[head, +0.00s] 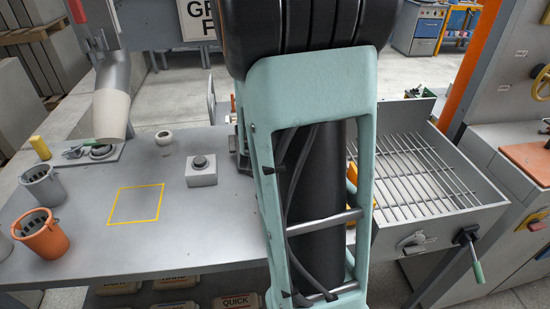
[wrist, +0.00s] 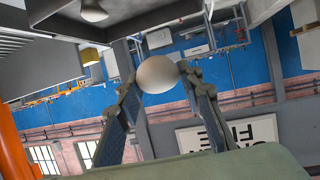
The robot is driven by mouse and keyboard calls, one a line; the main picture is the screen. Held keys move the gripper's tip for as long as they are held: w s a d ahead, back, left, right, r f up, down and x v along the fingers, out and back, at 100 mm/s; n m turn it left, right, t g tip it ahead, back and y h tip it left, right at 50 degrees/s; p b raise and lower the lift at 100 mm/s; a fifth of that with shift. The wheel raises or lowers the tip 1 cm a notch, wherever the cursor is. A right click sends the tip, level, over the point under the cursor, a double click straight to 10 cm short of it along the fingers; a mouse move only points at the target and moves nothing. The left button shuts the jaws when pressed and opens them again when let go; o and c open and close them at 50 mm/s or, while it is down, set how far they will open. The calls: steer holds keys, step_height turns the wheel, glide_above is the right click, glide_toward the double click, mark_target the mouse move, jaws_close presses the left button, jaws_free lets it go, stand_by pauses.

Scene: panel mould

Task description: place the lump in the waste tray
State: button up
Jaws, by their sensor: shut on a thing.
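In the wrist view my gripper (wrist: 158,84) is shut on a round, pale beige lump (wrist: 158,72), held between the two fingertips. In the head view my own arm fills the middle and hides the gripper and the lump. I cannot tell from the frames which thing is the waste tray. A grey box with a barred grate (head: 415,172) stands at the right of the bench, and its left part is hidden behind my arm. A yellow piece (head: 352,182) shows partly beside the arm.
The grey bench (head: 140,245) carries an orange cup (head: 41,235), a grey cup (head: 42,186), a small white ring-shaped thing (head: 164,138), a button box (head: 201,171) and an empty yellow outline (head: 136,204). A pale nozzle (head: 111,110) hangs over the left. A crank (head: 470,250) sticks out at the right.

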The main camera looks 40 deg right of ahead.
steer(key=s+d+f+m+g+h+b, duration=0.1)
steer(key=s+d+m+g+h+b, duration=0.15)
steer(key=s+d, duration=0.35)
steer(key=shift+t, duration=0.25)
steer(key=w+a+f, duration=0.1)
steer(key=w+f, duration=0.2)
steer(key=w, duration=0.1)
steer(key=w+a+f, duration=0.1)
steer(key=w+f, duration=0.2)
steer(key=w, duration=0.1)
steer(key=w+a+f, duration=0.1)
steer(key=w+f, duration=0.1)
steer(key=w, duration=0.2)
steer(key=shift+w+f, duration=0.2)
steer(key=shift+f, duration=0.2)
steer(key=shift+w+a+f, duration=0.25)
steer(key=shift+w+f, duration=0.2)
steer(key=shift+f, duration=0.05)
steer(key=shift+w+f, duration=0.1)
steer(key=shift+f, duration=1.55)
steer(key=shift+f+b, duration=0.15)
steer(key=shift+b, duration=0.15)
steer(key=o, duration=1.2)
